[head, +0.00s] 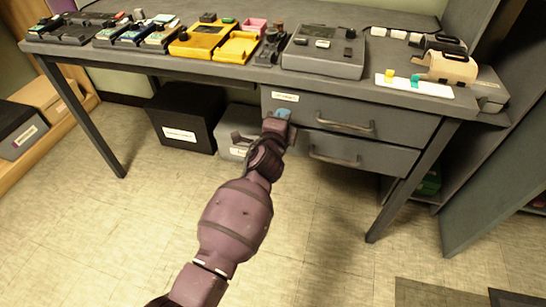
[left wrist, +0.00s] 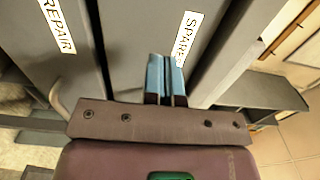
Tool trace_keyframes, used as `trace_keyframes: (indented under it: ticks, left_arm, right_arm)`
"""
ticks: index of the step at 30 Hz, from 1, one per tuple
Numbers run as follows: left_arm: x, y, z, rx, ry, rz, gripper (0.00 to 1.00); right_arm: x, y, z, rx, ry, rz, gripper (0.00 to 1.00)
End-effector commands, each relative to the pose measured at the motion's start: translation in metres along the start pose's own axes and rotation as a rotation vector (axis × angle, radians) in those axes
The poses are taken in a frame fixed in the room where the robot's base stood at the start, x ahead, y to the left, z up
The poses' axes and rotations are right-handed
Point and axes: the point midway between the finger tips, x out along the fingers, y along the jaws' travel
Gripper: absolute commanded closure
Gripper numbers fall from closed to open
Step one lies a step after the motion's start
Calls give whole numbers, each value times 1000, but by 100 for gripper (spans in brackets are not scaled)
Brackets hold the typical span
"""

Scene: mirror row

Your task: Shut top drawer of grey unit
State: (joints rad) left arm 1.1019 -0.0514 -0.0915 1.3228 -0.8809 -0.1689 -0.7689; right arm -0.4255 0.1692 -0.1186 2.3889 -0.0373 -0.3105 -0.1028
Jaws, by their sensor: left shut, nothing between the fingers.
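The grey unit (head: 418,158) is under the right part of the desk, with two drawers. The top drawer (head: 395,122) has a bar handle and a white label at its upper left. Its front looks close to flush; I cannot tell whether a small gap remains. In the left wrist view the top drawer front (left wrist: 150,25) carries a label reading "SPARE". My left gripper (head: 282,112) is shut and empty, its blue fingertips (left wrist: 166,75) together at the left part of that front. Contact is hard to tell. My right gripper is out of view.
The lower drawer (head: 375,157) looks shut; its handle is below. A black box (head: 183,118) and a grey box stand on the floor left of the unit. The desk top (head: 255,70) holds several devices and trays.

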Motion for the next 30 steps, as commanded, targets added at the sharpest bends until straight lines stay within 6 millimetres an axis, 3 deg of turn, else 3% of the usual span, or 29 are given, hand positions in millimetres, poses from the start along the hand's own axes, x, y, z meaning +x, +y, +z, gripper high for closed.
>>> trace_keyframes:
  ticks: [12, 21, 30]
  left_arm:
    - [-53, -1, 4, 0, 0, 0, 100]
    - [-90, 1, 3, -1, 1, 2, 100]
    - [-104, 3, 2, -1, 2, 5, 100]
  right_arm:
    - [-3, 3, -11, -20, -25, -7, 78]
    - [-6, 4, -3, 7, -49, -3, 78]
    - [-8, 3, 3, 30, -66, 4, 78]
